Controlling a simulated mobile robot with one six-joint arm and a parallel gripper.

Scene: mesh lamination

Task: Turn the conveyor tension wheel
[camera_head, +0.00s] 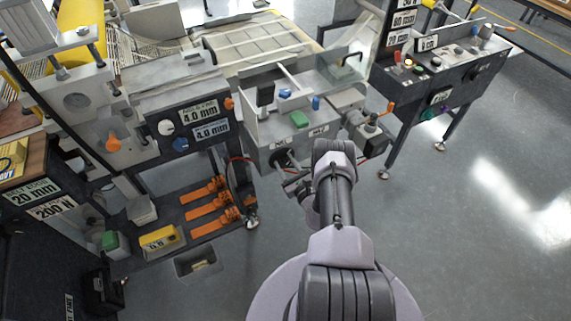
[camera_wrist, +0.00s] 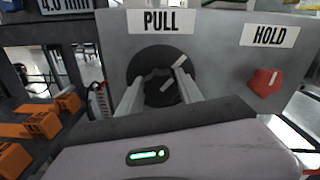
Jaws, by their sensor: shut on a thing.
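A round black wheel (camera_wrist: 162,62) sits on the grey machine panel under a PULL label, in the upper middle of the wrist view. It has a dark centre hub (camera_wrist: 160,90) with pale marks. My gripper (camera_wrist: 159,82) is at the wheel, with one pale finger on each side of the hub, and is shut on it. The fingertips partly cover the wheel. In the head view the wheel (camera_head: 284,158) is small and dark on the front of the grey machine, just beyond my gripper (camera_head: 289,176), which is partly hidden by my arm.
A red knob (camera_wrist: 264,82) under a HOLD label sits right of the wheel. Orange clamps (camera_head: 207,205) lie on a low shelf at the left. The floor at the right is clear.

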